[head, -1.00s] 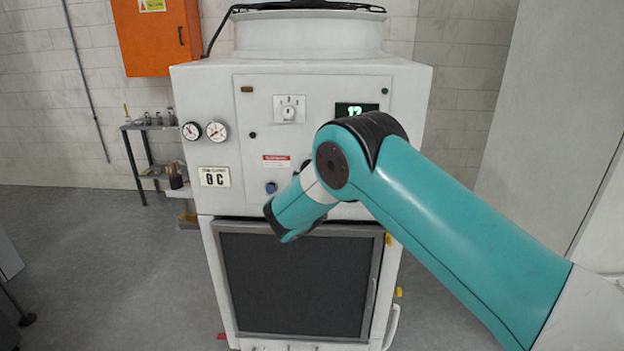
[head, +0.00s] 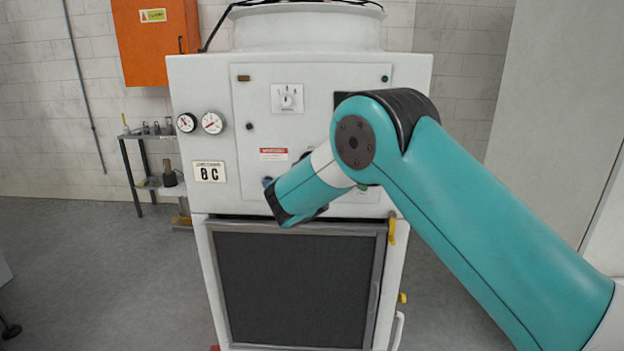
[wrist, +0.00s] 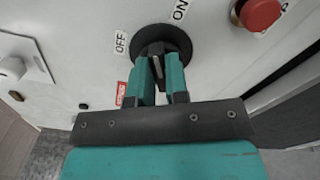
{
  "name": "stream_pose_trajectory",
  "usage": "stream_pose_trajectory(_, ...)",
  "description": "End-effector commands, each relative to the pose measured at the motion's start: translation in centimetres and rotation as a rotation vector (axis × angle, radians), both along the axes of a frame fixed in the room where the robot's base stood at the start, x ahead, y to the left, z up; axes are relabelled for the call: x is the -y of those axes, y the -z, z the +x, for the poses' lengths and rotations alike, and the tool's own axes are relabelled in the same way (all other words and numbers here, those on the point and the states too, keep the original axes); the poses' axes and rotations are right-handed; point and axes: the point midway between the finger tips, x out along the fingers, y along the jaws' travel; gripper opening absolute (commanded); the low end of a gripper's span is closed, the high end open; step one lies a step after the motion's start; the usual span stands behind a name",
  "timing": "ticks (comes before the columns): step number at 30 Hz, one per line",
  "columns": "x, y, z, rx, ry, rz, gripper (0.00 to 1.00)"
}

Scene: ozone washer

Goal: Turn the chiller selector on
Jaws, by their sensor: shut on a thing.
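The chiller selector (wrist: 168,35) is a black round knob on the white panel in the wrist view. An OFF label (wrist: 121,43) sits to its left and an ON label (wrist: 181,9) above it to the right. My gripper (wrist: 158,70) has its two teal fingers closed on the selector's grip bar. I cannot tell exactly which label the bar points to. In the head view my arm hides the selector and the gripper against the front of the white chiller cabinet (head: 205,120).
A red push button (wrist: 261,13) stands right of the selector.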

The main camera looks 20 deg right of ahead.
Motion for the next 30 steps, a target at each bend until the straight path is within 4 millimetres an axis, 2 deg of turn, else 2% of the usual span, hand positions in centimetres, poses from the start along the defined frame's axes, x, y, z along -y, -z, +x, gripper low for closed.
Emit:
stream_pose_trajectory(1, 0.01, 0.51, -0.02, 0.015, 0.000, 0.040, 0.00)
stream_pose_trajectory(15, 0.09, 0.55, -0.04, 0.125, 0.001, 0.386, 0.00)
stream_pose_trajectory(30, 0.07, 0.40, -0.03, 0.161, 0.001, 0.505, 0.00)
